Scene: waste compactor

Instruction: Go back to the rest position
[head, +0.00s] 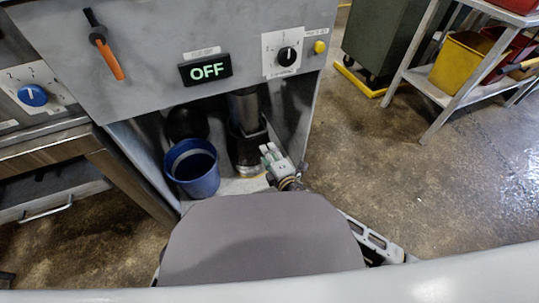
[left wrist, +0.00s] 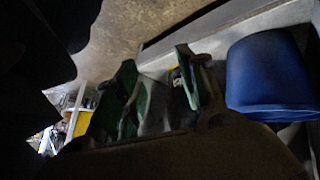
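The compactor front carries a lit OFF display (head: 206,69), an orange-handled lever (head: 108,58), a black knob (head: 287,56) and a yellow button (head: 319,47). A dark cylinder (head: 245,135) stands in the bay. A shelf cart (head: 440,95) with bins is at right; floor between is clear.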

